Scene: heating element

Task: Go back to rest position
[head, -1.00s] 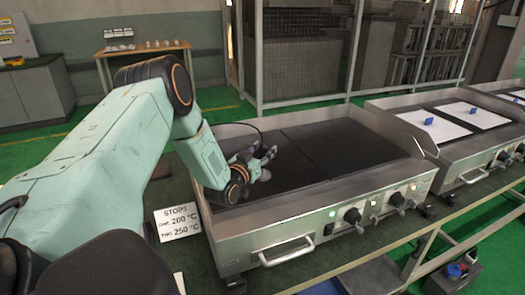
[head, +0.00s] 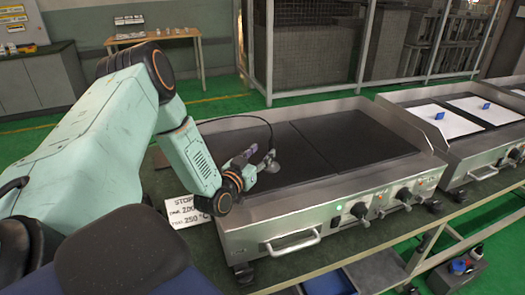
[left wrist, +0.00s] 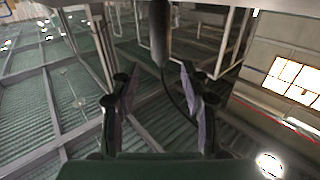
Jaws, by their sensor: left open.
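My left arm reaches in from the left in the head view. Its gripper (head: 262,160) is open and empty over the left part of the dark heating plate (head: 285,150) of the near steel griddle. The left wrist view shows its two fingers (left wrist: 158,100) spread apart with nothing between them. Whether the fingertips touch the plate is hard to tell. My right gripper is in neither view.
A temperature sign (head: 184,212) lies beside the griddle's left side, partly behind my arm. Control knobs (head: 359,210) and a handle (head: 290,243) stick out in front. A second griddle (head: 452,122) with white sheets and blue pieces stands to the right.

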